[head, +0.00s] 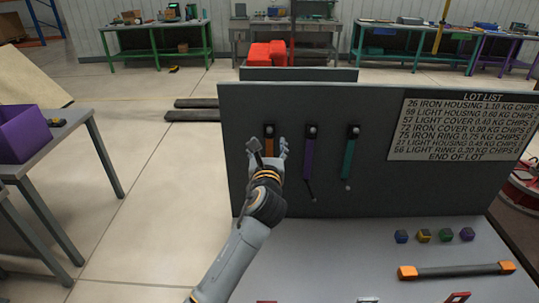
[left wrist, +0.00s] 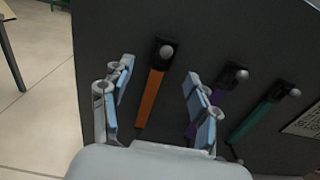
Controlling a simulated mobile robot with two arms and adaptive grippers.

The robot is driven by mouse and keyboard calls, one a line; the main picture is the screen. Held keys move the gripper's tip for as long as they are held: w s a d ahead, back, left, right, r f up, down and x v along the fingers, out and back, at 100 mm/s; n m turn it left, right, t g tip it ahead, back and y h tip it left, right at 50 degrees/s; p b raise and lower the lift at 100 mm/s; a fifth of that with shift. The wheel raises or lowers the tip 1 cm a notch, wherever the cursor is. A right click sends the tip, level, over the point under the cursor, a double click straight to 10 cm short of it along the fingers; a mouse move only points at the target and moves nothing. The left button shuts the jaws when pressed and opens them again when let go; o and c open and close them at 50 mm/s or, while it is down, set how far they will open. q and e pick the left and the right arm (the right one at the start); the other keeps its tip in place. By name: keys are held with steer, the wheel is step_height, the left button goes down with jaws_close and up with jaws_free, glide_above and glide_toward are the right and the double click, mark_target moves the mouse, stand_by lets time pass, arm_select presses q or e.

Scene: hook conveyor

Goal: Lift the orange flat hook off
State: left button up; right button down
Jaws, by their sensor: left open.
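The orange flat hook (head: 269,131) hangs from a round peg on the dark upright panel, leftmost of three hanging hooks. In the left wrist view the orange hook (left wrist: 151,98) hangs from its black mount with a pale knob. My left gripper (head: 268,147) is in front of the hook and hides its lower part in the head view. In the left wrist view my left gripper (left wrist: 156,85) is open, with its fingers on either side of the orange strip. I cannot tell how near the fingers are to the panel. My right gripper is not in view.
A purple hook (head: 309,158) and a green hook (head: 349,158) hang to the right. A lot list sign (head: 461,128) is on the panel (head: 375,195). Several small cubes and a dark bar with orange ends (head: 455,271) lie on the grey surface below.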

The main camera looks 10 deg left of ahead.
mark_target(269, 135)
arm_select(q)
steer(key=w, duration=0.1)
steer(key=w+p, duration=0.1)
steer(key=w, duration=0.2)
steer(key=shift+w+a+r, duration=0.15)
steer(key=shift+w+a, duration=0.1)
steer(key=shift+w, duration=0.3)
steer(key=shift+s, duration=0.1)
steer(key=shift+c, duration=0.9)
steer(key=c, duration=1.1)
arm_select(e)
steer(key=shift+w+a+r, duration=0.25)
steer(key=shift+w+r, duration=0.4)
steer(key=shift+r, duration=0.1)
